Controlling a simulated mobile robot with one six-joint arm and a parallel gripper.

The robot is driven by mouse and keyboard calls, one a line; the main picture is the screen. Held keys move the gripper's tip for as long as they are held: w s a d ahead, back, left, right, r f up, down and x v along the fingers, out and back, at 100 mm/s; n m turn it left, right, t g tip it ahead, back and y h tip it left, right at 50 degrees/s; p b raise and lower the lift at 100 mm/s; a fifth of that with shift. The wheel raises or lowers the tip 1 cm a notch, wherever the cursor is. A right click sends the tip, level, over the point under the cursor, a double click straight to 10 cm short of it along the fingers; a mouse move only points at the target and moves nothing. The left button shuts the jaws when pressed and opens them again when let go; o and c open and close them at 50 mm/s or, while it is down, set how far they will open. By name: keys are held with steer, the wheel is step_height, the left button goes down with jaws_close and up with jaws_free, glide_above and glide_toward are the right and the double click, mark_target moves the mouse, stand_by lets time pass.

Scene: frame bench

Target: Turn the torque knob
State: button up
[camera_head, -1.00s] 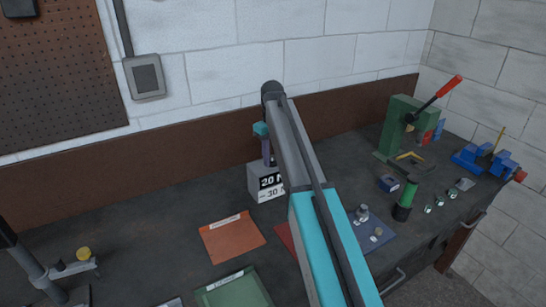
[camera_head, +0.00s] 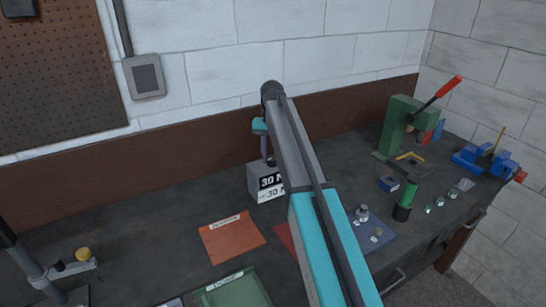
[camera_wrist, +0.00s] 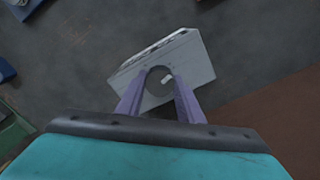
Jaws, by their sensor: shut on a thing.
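The torque box (camera_head: 258,182) is a light grey block on the bench near the back wall. Its front reads 30 N on a dark panel, with a second 30 N line below. It also shows in the wrist view (camera_wrist: 196,66). The round dark grey knob (camera_wrist: 160,84) on its top carries a pale mark. My gripper (camera_wrist: 161,74) points down over the box, its two purple fingers shut on opposite sides of the knob. In the head view my gripper (camera_head: 268,158) is partly hidden by my arm, which also covers the box's right side.
An orange sheet (camera_head: 232,238) and a green tray (camera_head: 235,290) lie in front. A green press (camera_head: 397,128) with a red-handled lever, a green cylinder (camera_head: 407,193) and a blue vise (camera_head: 485,160) stand to the right.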

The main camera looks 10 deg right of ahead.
mark_target(272, 158)
steer(key=shift+w+r+m, duration=0.15)
steer(key=shift+m, duration=0.15)
steer(key=o, duration=1.1)
steer(key=shift+c, duration=0.2)
steer(key=shift+r+p, duration=2.1)
steer(key=shift+r, duration=1.6)
